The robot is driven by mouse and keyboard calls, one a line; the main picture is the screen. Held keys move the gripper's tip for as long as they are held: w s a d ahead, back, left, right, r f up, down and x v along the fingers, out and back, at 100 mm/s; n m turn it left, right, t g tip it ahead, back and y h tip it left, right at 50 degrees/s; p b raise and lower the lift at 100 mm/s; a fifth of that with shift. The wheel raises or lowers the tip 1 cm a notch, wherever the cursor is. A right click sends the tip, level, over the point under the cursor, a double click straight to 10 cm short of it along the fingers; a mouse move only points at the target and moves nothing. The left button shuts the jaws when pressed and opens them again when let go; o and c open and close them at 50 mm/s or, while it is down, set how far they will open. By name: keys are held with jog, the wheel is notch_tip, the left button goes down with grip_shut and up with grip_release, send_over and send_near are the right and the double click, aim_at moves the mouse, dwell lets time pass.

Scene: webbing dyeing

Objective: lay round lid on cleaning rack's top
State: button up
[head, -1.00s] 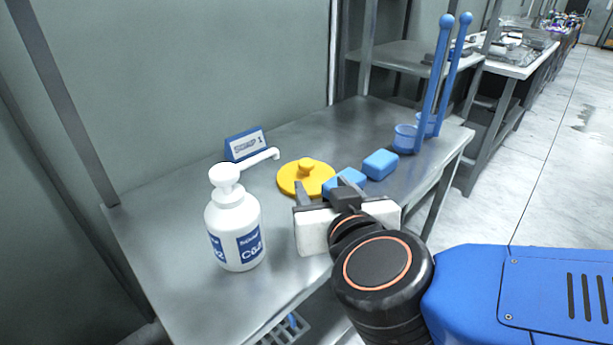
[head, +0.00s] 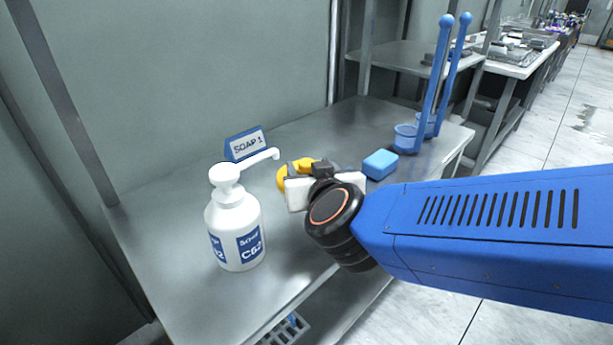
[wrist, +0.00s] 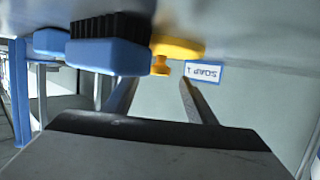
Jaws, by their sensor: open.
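The round yellow lid (head: 283,179) lies on the metal rack's top (head: 165,235), partly hidden behind my gripper in the head view. In the wrist view, which is upside down, the lid (wrist: 178,48) shows with its small knob (wrist: 160,67), just beyond the fingers. My gripper (wrist: 158,92) is open and empty, its two fingers pointing toward the lid. I cannot tell whether a finger touches it.
A white soap pump bottle (head: 236,225) stands left of my gripper. A blue sign reading SOAP 1 (head: 246,145) is behind it. Blue cups with brushes (head: 405,138) stand at the back right.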

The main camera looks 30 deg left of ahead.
aim_at(307, 163)
jog(key=shift+x, duration=2.45)
jog(key=shift+d+f, duration=0.1)
jog(key=c, duration=1.2)
jog(key=shift+c, duration=0.2)
